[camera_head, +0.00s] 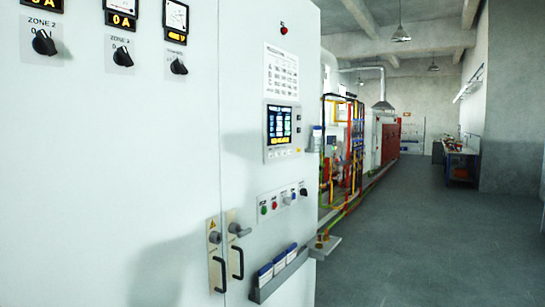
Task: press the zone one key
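A pale control cabinet (120,160) fills the left half of the view. A panel with a lit screen (280,124) is on its right part, with small keys along the screen's edge. Their labels are too small to read, so I cannot tell which one is the zone one key. A black rotary knob (44,43) sits under a "ZONE 2" label. No zone one label is readable. Neither gripper is in view.
Two black door handles (238,263) and a holder with blue-and-white items (280,272) stick out low on the cabinet. Pipework and red equipment (390,143) stand beyond. Open grey floor (430,240) lies to the right, with a workbench (458,160) farther back.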

